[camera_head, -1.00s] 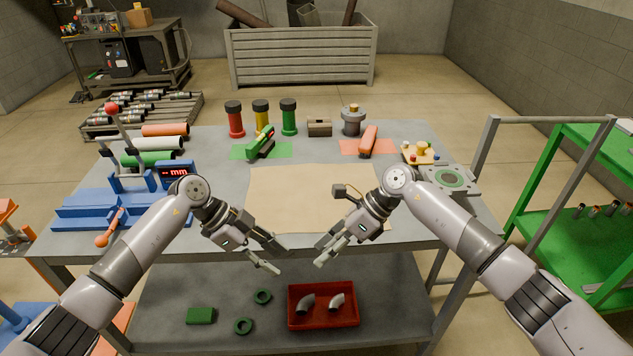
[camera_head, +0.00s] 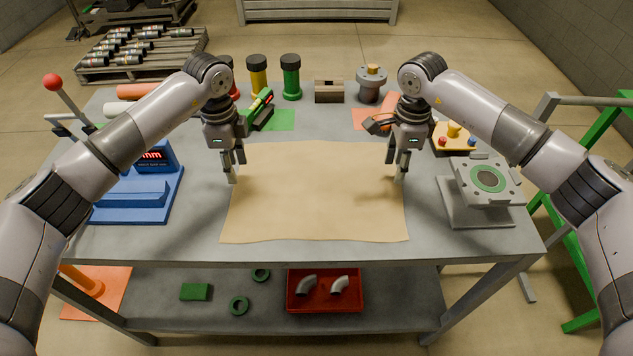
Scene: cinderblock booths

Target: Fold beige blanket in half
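The beige blanket (camera_head: 316,205) lies flat and spread out on the grey workbench, roughly square with slightly wavy edges. My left gripper (camera_head: 232,176) points straight down at the blanket's left edge, around the middle of that side. My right gripper (camera_head: 400,174) points straight down at the blanket's right edge, at about the same depth. The fingers of both are seen nearly edge-on, so I cannot tell whether they are open or shut, or touching the cloth. No part of the blanket is visibly lifted.
A blue device with a display (camera_head: 140,195) stands left of the blanket, a grey fixture with a green ring (camera_head: 487,180) right of it. Green (camera_head: 291,78) and yellow (camera_head: 257,76) cylinders, a small box (camera_head: 328,91) and a grey flanged part (camera_head: 371,84) line the back.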

